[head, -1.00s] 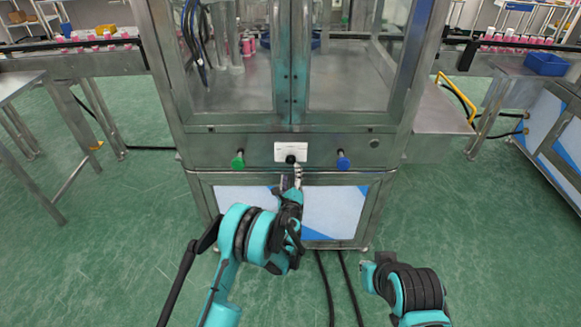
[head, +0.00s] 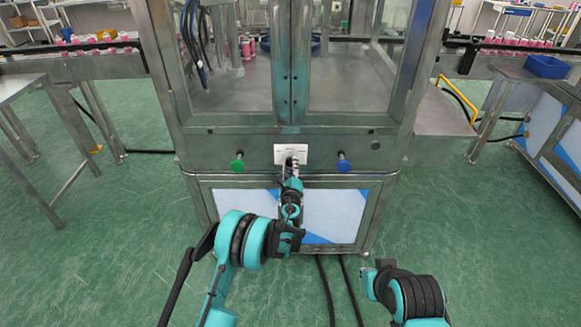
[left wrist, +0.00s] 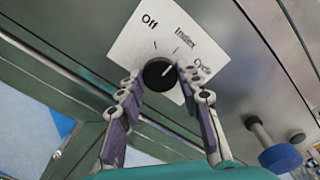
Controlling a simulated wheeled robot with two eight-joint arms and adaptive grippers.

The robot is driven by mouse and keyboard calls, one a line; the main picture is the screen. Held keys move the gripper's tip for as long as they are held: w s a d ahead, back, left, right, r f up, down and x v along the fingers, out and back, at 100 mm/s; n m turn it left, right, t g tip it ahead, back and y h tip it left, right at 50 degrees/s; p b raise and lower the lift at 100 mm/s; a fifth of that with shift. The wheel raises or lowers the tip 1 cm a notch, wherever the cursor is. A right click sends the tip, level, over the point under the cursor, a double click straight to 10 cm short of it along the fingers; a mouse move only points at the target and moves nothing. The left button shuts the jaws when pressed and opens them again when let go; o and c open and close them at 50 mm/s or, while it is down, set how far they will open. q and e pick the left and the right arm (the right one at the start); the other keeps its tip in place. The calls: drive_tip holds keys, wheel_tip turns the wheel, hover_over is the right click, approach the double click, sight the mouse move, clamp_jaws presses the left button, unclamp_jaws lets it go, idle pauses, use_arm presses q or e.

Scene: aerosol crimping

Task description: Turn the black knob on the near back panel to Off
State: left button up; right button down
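The black knob (left wrist: 159,74) sits on a white label plate (left wrist: 140,42), which also shows in the head view (head: 281,153). The plate reads Off, Index and Cycle. The light line on the knob points up and right, away from Off; its exact mark is hard to tell. My left gripper (left wrist: 158,76) is at the knob, open, with one fingertip on each side and very close to it. Firm contact cannot be made out. In the head view, my left gripper (head: 290,164) hides most of the knob. My right gripper (head: 375,270) hangs low, far from the panel, its fingers unclear.
A green button (head: 237,165) is left of the plate and a blue button (head: 343,162) right of it; the blue one also shows in the left wrist view (left wrist: 280,158). Glass doors stand above the panel. Black cables (head: 325,285) run along the floor below.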

use_arm(q)
drive_tip(key=shift+n, duration=0.3)
drive_tip(key=n, duration=0.9)
idle(0.3)
drive_tip(key=shift+n, duration=0.3)
drive_tip(key=o, duration=1.2)
drive_tip(key=shift+c, duration=0.2)
drive_tip(key=s, duration=1.2)
